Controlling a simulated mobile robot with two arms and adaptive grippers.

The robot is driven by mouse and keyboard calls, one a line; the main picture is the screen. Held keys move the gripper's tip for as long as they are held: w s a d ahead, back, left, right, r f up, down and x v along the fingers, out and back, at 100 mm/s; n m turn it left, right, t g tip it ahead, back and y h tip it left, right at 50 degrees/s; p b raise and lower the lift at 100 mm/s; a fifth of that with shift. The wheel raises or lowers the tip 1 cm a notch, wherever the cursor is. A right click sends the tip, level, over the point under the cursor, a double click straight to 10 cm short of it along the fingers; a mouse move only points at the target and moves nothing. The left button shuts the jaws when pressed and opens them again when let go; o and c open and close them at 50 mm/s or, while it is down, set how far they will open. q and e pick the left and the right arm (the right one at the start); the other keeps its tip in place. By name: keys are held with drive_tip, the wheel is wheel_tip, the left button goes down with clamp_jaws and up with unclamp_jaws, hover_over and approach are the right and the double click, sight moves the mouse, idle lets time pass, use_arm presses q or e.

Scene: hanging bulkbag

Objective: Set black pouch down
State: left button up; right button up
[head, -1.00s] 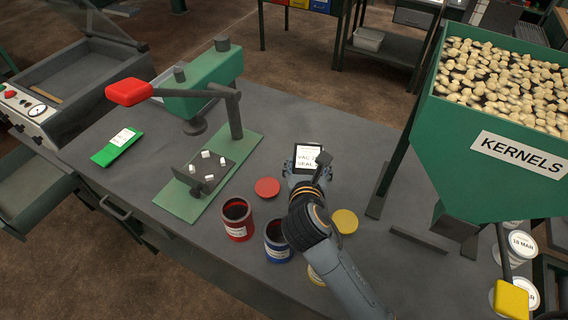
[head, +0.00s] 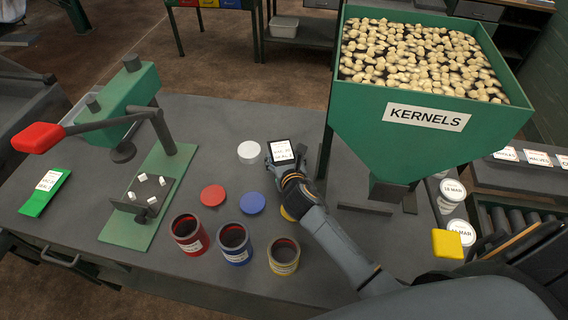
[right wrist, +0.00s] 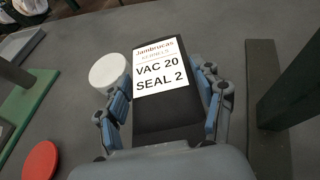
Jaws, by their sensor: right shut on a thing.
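The black pouch (head: 284,151) carries a white label and is at the middle of the grey workbench, left of the hopper's legs. In the right wrist view the pouch (right wrist: 165,122) lies between my gripper's two fingers, its label reading "VAC 20 SEAL 2". My right gripper (head: 286,166) is shut on the pouch; it also shows in the right wrist view (right wrist: 163,105). I cannot tell whether the pouch touches the bench top. My left gripper is not in view.
A white lid (head: 249,152) is close left of the pouch. A red lid (head: 212,195), a blue lid (head: 252,203) and open tins, such as the red tin (head: 190,234), stand nearer. The green kernel hopper (head: 432,141) stands right. A green press (head: 150,190) and green pouch (head: 45,192) are left.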

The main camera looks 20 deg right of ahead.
drive_tip(key=shift+d+f, duration=0.1)
drive_tip(key=shift+f, duration=1.55)
drive_tip(key=shift+f, duration=0.15)
drive_tip(key=o, duration=1.2)
